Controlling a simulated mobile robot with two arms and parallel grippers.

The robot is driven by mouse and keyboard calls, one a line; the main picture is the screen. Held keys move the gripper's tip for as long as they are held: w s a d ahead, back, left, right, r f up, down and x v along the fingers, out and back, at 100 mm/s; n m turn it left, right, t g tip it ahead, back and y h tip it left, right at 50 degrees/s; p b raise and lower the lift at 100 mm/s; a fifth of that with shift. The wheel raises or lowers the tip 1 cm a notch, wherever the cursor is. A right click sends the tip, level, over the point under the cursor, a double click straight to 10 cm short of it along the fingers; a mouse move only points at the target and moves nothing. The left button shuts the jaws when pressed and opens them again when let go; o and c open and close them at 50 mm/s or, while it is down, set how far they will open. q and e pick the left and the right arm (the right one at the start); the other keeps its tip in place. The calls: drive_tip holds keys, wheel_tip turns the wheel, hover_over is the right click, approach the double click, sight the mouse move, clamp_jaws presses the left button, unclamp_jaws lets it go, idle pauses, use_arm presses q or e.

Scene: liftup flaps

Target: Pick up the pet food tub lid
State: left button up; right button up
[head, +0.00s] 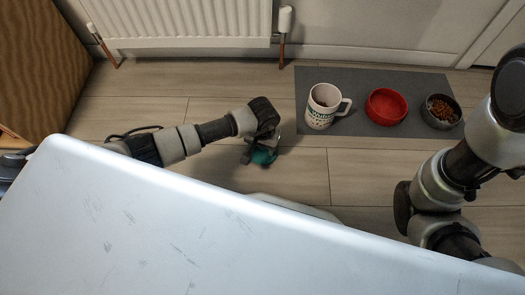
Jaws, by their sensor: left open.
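My left gripper (260,157) hangs over the wood floor, left of the grey mat. It points down, with teal parts at its fingers, and holds nothing that I can make out. I cannot pick out a pet food tub lid for certain. A large pale, scratched panel (190,225) with a rounded corner fills the lower left, close to the camera. I cannot tell if it is the lid or part of me. It hides part of my left arm and much of the floor. My right arm comes in from the right; its gripper is out of sight.
On the grey mat (355,82) stand a white mug-like container (316,121) with a handle, a red bowl (387,105) and a dark bowl (429,115) of brown kibble. A radiator (180,18) and a wooden panel (35,60) bound the back and left. Floor between is clear.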

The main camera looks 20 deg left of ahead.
use_arm(q)
clamp_jaws()
drive_tip(key=shift+r, duration=0.2)
